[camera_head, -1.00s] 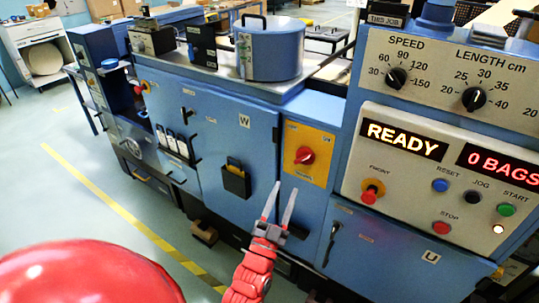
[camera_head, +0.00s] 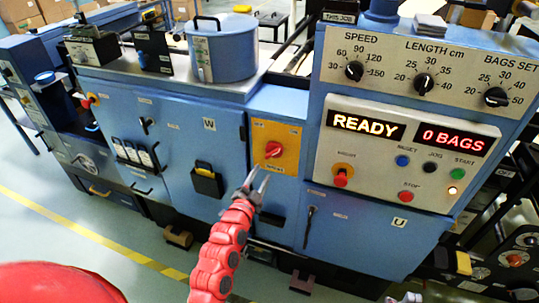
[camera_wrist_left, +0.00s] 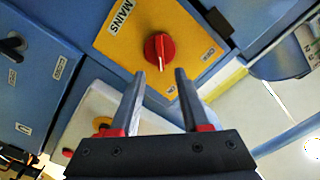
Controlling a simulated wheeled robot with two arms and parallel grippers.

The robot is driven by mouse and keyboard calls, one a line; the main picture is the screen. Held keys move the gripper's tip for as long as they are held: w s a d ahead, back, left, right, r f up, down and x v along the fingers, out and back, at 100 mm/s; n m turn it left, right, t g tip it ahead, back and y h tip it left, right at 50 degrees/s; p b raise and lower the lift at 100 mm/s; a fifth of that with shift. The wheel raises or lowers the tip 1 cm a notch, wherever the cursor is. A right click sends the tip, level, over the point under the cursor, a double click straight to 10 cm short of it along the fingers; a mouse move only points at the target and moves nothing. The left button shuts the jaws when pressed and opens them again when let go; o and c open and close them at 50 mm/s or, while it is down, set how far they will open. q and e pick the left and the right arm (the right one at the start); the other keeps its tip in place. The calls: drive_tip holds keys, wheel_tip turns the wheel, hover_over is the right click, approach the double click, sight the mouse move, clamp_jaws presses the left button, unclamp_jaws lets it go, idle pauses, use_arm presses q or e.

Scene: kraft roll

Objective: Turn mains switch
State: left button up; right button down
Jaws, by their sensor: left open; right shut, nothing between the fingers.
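The red mains switch knob (camera_head: 273,149) is on a yellow plate (camera_head: 288,135) on the front of the blue machine. The left wrist view shows the knob (camera_wrist_left: 160,50) close up, with a white mark pointing towards the bottom of the picture, and the word MAINS on the plate. My left gripper (camera_head: 258,175) is open and empty, just below and left of the knob in the head view. In the left wrist view its fingertips (camera_wrist_left: 160,73) lie to either side of the knob's lower part; contact cannot be told.
The control panel (camera_head: 410,160) right of the switch reads READY and 0 BAGS. A black pocket (camera_head: 207,183) sticks out from the cabinet door left of the switch. A door handle (camera_head: 309,226) is lower right. Open floor with a yellow line (camera_head: 75,232) lies in front.

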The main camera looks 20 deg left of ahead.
sight(272, 156)
use_arm(q)
drive_tip(key=w, duration=0.4)
drive_tip(key=w+p, duration=0.1)
drive_tip(key=w, duration=0.3)
drive_tip(key=shift+w+d, duration=0.2)
drive_tip(key=shift+w, duration=0.15)
clamp_jaws()
